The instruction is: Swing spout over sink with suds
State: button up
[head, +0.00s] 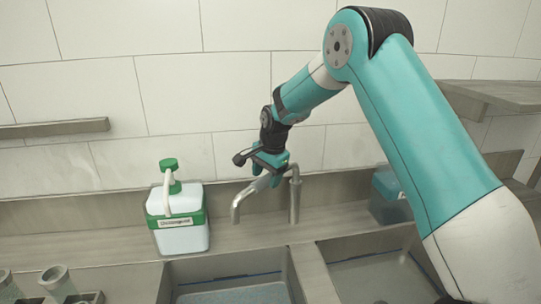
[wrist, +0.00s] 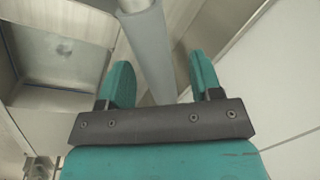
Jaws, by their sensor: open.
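The metal faucet spout (head: 252,188) reaches left from its post (head: 295,200) on the ledge behind the sinks. Its bent-down end is on the left basin's (head: 163,285) side. My gripper (head: 270,172) is at the spout, close to the post. In the wrist view a grey tube (wrist: 150,50), apparently the spout, runs between the two open teal fingers (wrist: 163,76); contact cannot be told. The right basin (head: 345,262) is partly behind my arm.
A white and green detergent jug (head: 180,232) with a pump stands on the ledge left of the spout. A blue container (head: 390,195) is partly hidden behind my arm. Cups (head: 58,281) stand at lower left. A shelf (head: 490,95) juts out at upper right.

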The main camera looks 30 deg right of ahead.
jog(key=s+d+r+b, duration=0.1)
jog(key=s+r+b, duration=0.2)
jog(key=r, duration=1.3)
jog(key=shift+d+r+b, duration=0.15)
jog(key=shift+b, duration=0.15)
